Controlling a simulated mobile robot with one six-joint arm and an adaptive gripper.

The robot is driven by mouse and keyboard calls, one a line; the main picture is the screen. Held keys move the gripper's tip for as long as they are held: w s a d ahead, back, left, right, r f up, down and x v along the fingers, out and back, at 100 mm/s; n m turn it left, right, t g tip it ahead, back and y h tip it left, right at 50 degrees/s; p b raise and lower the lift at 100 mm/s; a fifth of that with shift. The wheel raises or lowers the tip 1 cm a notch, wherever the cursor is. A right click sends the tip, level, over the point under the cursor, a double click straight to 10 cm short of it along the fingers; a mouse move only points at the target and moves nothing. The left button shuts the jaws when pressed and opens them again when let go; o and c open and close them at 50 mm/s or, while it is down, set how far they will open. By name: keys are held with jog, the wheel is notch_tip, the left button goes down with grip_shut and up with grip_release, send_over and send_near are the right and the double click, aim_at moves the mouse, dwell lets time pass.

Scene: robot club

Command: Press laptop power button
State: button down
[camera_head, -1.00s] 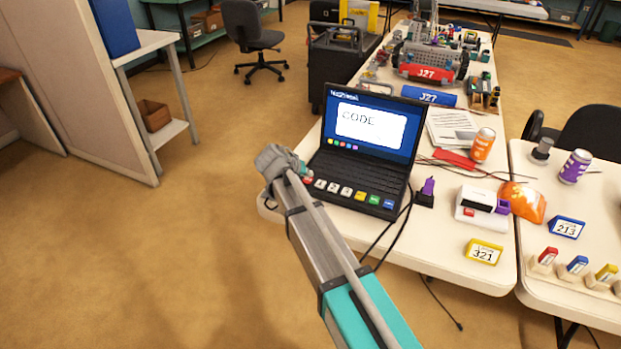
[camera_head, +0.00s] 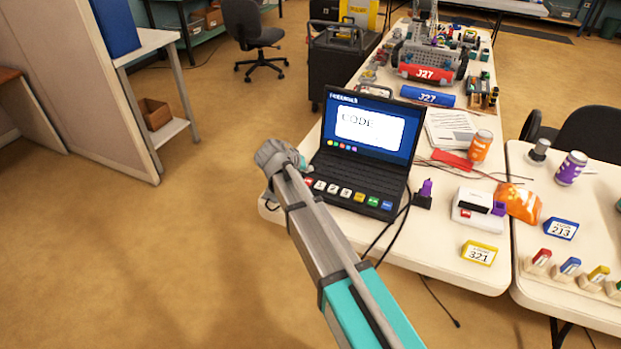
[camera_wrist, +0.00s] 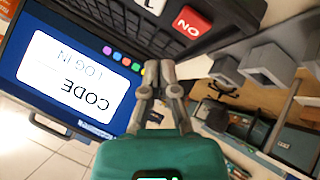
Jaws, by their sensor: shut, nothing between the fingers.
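The open black laptop (camera_head: 372,148) stands on the near left end of the white table. Its blue screen is lit and shows "CODE"; the wrist view also shows "LOG IN" on the screen (camera_wrist: 75,75). A row of coloured keys runs along its front edge. My gripper (camera_wrist: 158,68) is shut and empty, over the laptop's left side between screen and button. It appears apart from the red button.
A purple-topped plug (camera_head: 425,193) and black cables lie right of the laptop. The floor left of the table is open.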

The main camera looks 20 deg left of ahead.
aim_at(307, 182)
jog(key=shift+r+p, duration=1.8)
jog(key=shift+r, duration=0.25)
